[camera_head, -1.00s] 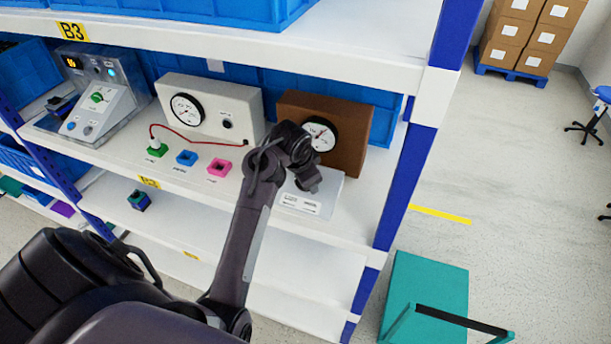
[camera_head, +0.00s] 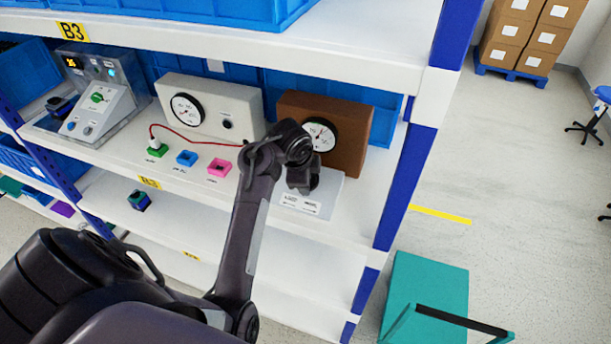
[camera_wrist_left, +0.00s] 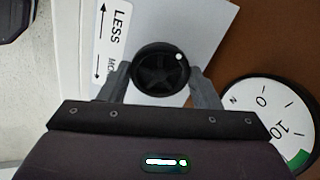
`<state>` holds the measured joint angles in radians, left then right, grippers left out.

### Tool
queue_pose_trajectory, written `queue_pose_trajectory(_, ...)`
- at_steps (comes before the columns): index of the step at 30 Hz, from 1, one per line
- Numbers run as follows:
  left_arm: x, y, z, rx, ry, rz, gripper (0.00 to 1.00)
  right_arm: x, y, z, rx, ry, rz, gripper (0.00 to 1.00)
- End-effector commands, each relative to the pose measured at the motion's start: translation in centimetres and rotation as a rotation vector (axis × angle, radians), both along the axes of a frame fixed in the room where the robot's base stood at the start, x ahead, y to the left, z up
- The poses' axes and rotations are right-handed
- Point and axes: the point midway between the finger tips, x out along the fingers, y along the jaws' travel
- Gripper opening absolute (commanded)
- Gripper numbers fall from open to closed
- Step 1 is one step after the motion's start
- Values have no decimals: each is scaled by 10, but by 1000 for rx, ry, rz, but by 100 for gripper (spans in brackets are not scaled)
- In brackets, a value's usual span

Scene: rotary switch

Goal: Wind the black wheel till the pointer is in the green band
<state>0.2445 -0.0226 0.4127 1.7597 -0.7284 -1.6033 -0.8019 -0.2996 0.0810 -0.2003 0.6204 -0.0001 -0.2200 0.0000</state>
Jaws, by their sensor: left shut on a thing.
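The black wheel (camera_wrist_left: 160,68) is a round spoked knob with a small white dot near its rim, on a white panel (camera_wrist_left: 205,25). My left gripper (camera_wrist_left: 160,82) is shut on it, one finger on each side; in the head view the gripper (camera_head: 303,185) hides the wheel. The round white gauge (camera_head: 320,134) is on the front of a brown box (camera_head: 352,125). In the left wrist view the gauge (camera_wrist_left: 262,125) is cut off, with part of the green band (camera_wrist_left: 300,160) at the edge. Whether the pointer is in the band cannot be told. My right gripper is not in view.
A label with LESS and MORE arrows (camera_wrist_left: 112,45) is beside the wheel. A white box with another gauge (camera_head: 232,110), a red cable (camera_head: 195,140) and coloured sockets (camera_head: 219,167) are to the left. A blue shelf post (camera_head: 400,190) stands at the right.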

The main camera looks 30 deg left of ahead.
Motion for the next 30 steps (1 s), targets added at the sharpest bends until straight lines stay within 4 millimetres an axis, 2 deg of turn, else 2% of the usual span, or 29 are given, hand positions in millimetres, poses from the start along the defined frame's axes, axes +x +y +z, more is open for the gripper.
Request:
queue_pose_trajectory(14, 0, 0, -1, 4, 3, -12, 34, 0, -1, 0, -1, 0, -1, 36)
queue_pose_trajectory(15, 0, 0, -1, 4, 4, -12, 61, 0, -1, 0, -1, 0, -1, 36)
queue_pose_trajectory(19, 0, 0, -1, 4, 3, -11, 78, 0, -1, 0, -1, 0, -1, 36)
queue_pose_trajectory(30, -1, -1, 5, 3, -2, -12, 79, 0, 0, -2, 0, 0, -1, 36)
